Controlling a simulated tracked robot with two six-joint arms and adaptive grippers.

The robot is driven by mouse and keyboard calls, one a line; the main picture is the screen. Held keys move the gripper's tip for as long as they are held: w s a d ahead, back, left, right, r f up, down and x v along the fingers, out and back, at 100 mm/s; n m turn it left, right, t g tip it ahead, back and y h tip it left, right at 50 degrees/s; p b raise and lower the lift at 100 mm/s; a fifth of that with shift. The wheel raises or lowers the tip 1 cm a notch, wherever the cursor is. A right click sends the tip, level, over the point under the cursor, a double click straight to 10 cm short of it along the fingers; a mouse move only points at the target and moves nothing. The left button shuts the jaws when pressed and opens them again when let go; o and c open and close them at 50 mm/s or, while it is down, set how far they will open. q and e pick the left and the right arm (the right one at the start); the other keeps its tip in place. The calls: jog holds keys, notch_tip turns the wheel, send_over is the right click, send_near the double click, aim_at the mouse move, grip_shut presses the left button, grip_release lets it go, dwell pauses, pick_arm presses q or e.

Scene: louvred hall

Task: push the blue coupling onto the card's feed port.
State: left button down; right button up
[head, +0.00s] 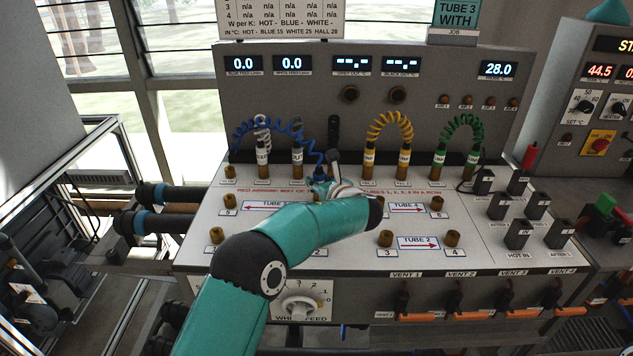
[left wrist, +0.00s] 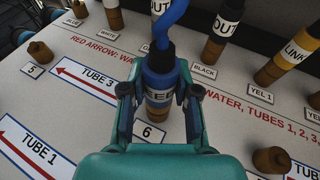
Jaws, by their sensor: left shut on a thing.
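In the head view my left gripper (head: 322,184) largely hides this spot. A bare brass port (left wrist: 40,51) stands by label 5, at the other end of the TUBE 3 arrow (left wrist: 86,79). My right gripper is not in view.
Behind my gripper stand a row of labelled couplings, with yellow hoses (head: 389,125) and green hoses (head: 462,128). More bare brass ports, such as one by label 3 (head: 386,238), stand in front. Black blocks (head: 517,234) stand at the right. The bench between the ports is flat and clear.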

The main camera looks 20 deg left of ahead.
pick_arm(q)
jog(key=c, duration=0.8)
grip_release()
jog(key=s+d+r, duration=0.1)
jog(key=r, duration=0.1)
jog(key=s+r+p, duration=0.1)
jog(key=s+d+r+p, duration=0.1)
jog(key=r, duration=0.1)
jog(key=shift+d+r, duration=0.3)
jog(key=shift+d, duration=0.05)
jog(key=shift+d, duration=0.1)
